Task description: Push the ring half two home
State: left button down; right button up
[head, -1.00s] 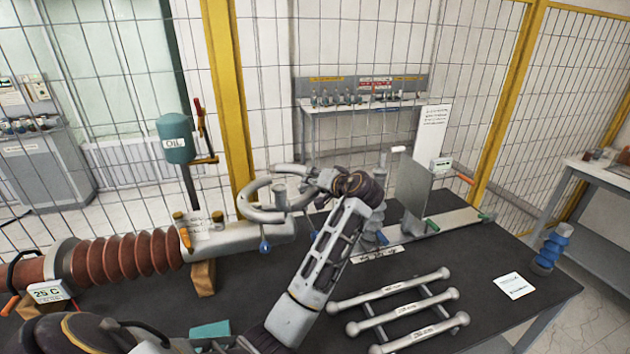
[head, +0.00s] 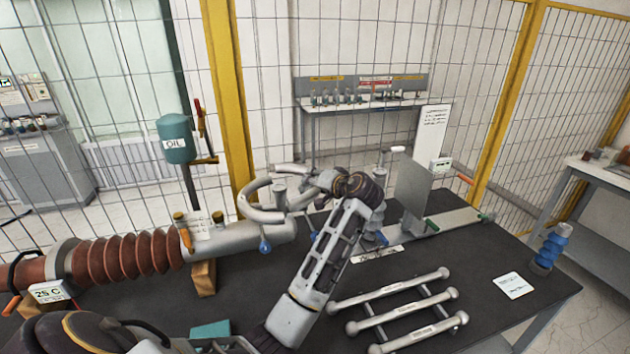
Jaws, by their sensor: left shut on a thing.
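A pale grey ring half (head: 250,206) curves around the metal end of the brown ribbed bushing (head: 125,257). A second pale tube piece (head: 287,168), which looks like ring half two, is at its right side, by my left gripper (head: 303,194). My left arm rises from the bottom middle and bends left at a dark wrist. The left gripper is shut on this piece; its fingertips are partly hidden by the tubes. I cannot tell whether the two halves touch. My right gripper is out of view.
The bushing rests on a wooden block (head: 203,278) on the dark table.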

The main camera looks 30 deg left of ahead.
pick_arm(q)
jog(key=shift+r, duration=0.1)
jog(key=shift+f, duration=0.4)
dwell(0.5)
jog(key=shift+f+b, duration=0.45)
jog(key=shift+f, duration=0.35)
jog(key=shift+f+b, duration=0.4)
jog(key=shift+f, duration=0.4)
dwell(0.6)
jog(key=c, duration=1)
grip_release()
jog(key=shift+d, duration=0.15)
jog(key=v, duration=1.1)
jog(key=shift+s+d+r, duration=0.15)
jog(key=shift+s+d, duration=0.1)
jog(key=shift+d, duration=0.05)
